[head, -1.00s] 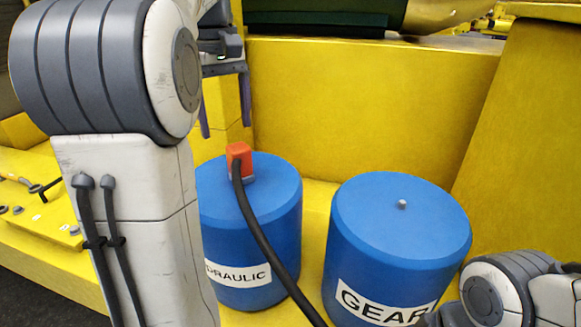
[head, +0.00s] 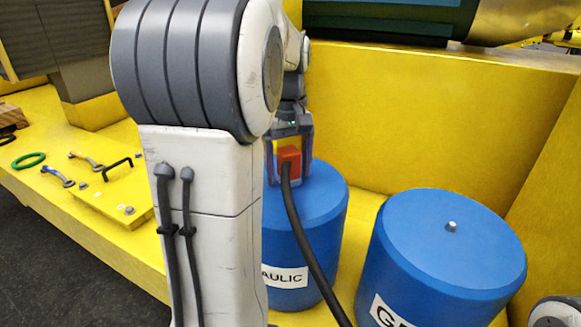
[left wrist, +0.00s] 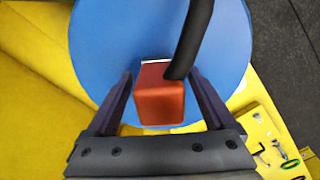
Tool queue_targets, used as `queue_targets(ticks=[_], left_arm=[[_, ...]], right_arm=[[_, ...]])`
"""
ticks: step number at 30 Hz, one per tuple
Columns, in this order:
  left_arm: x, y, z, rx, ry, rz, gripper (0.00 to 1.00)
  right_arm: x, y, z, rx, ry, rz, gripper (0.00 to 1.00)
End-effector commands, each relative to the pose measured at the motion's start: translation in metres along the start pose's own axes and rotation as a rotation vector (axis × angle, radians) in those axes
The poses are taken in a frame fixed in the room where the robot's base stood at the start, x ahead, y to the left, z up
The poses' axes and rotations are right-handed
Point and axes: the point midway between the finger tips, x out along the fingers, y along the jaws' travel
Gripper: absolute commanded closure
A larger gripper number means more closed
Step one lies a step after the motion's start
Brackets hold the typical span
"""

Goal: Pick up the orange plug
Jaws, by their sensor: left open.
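The orange plug (head: 290,160) sits on top of the blue hydraulic drum (head: 318,215), with a black hose (head: 303,240) running from it down the drum's front. My left gripper (head: 290,172) is lowered over the plug, with one finger on each side. In the left wrist view the plug (left wrist: 160,98) lies between the two open fingers (left wrist: 161,85), with a gap to each. The hose (left wrist: 193,38) leaves the plug at the upper right. My right gripper is out of view; only a bit of my right arm shows at the lower right.
A second blue drum marked GEAR (head: 450,245) stands to the right, with a small knob on top. A yellow wall (head: 400,110) rises behind both drums. Tools and a green ring (head: 28,160) lie on the yellow ledge at left.

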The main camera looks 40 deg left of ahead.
Motion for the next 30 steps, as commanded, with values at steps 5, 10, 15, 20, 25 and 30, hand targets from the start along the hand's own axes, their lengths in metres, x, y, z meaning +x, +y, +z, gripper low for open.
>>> queue_targets(ticks=[5,10,15,20,25,30], left_arm=[[0.001,0.0,0.0,0.001,0.0,0.0,0.12],[0.0,0.001,0.0,0.001,0.0,0.0,0.7],[0.0,0.001,0.0,0.001,0.0,0.0,1.0],[-0.001,0.001,0.0,0.001,0.002,0.001,1.0],[-0.003,0.001,0.0,0.001,0.002,0.002,1.0],[-0.017,0.001,-0.001,0.001,0.005,0.003,1.0]], right_arm=[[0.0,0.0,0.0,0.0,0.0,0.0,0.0],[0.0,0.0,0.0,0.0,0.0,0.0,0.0],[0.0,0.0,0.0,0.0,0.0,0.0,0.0],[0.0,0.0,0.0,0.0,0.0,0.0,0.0],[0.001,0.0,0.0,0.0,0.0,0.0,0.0],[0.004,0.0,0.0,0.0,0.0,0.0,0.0]])
